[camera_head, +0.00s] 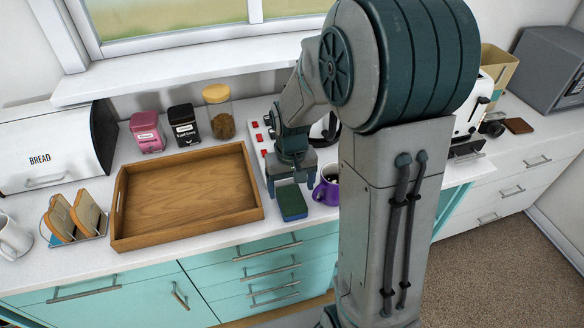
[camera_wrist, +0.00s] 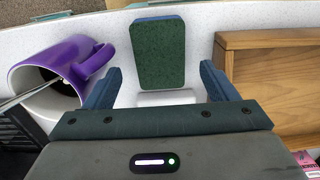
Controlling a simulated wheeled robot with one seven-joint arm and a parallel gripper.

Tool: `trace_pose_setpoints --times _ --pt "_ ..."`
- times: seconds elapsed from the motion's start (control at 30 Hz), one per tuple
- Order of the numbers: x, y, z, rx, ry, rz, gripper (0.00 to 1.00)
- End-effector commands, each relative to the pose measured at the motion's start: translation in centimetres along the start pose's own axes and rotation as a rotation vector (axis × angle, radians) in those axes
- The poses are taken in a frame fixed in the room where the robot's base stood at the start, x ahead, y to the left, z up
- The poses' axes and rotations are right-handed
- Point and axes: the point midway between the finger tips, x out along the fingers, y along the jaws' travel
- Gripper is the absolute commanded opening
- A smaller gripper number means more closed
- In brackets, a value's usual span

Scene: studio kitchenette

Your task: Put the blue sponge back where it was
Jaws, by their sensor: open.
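The blue sponge (camera_head: 292,203) has a dark green top face and a thin blue edge. It lies flat on the white counter between the wooden tray and the purple mug. The sponge also shows in the wrist view (camera_wrist: 158,52), just ahead of the fingers. My gripper (camera_head: 292,184) is open above the counter at the sponge's back end. In the wrist view my gripper's two fingers (camera_wrist: 158,90) are apart, with nothing held between them. A small pale object (camera_wrist: 166,98) lies behind the sponge, partly hidden by my gripper.
The wooden tray (camera_head: 117,211) stands empty left of the sponge. The purple mug (camera_head: 324,192), with dark contents, is close on the right. Jars (camera_head: 184,128), a toast rack (camera_head: 75,219) and a bread bin (camera_head: 45,155) stand further left. The counter's front edge is near the sponge.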

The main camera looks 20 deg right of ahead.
Motion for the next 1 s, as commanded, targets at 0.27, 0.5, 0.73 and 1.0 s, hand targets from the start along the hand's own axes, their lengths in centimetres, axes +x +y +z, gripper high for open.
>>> trace_pose_setpoints --times 0.27,0.5,0.73,1.0 --pt "-5.5 0.0 -0.1 0.001 0.004 0.000 0.79" --pt "-7.6 0.0 0.3 0.000 0.007 0.001 0.79" --pt "-10.6 0.0 4.4 -0.002 0.095 0.007 0.79" --pt "-12.9 0.0 11.1 -0.004 0.233 0.007 0.79"
